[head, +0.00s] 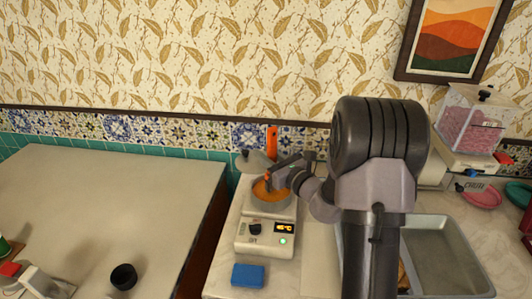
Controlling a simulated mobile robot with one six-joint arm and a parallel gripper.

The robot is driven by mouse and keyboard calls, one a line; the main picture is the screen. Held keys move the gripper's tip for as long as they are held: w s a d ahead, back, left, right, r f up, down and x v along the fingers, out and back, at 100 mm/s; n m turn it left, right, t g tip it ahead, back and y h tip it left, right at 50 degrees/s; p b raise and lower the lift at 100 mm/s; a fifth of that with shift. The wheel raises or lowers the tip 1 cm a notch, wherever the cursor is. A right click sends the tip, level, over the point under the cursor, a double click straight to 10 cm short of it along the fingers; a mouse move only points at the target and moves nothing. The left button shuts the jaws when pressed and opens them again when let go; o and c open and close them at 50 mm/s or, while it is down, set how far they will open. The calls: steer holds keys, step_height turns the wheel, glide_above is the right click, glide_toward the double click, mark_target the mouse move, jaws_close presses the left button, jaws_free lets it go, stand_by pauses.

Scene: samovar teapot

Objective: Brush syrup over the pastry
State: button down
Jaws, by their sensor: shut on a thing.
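My gripper (275,180) is over a pan of orange syrup (264,191) on a white hot plate (262,238). It is shut on what looks like a brush, whose orange handle (272,138) stands upright above the jaws. The brush's lower end is hidden, so I cannot tell whether it touches the syrup. A brown piece, perhaps the pastry (403,276), shows at the left of a grey metal tray (452,262), mostly hidden behind my arm.
A blue block (248,275) lies in front of the hot plate. A grey cone-shaped lid (254,160) is behind it. A clear box with pink contents (472,128) and pink plates (482,194) stand at right. The left table (110,215) is mostly clear, with a black cup (123,276).

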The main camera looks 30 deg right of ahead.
steer(key=shift+f+b, duration=0.5)
steer(key=shift+f, duration=0.1)
stand_by(1.6)
step_height(320, 180, up, 7)
steer(key=p, duration=0.5)
steer(key=shift+p, duration=0.35)
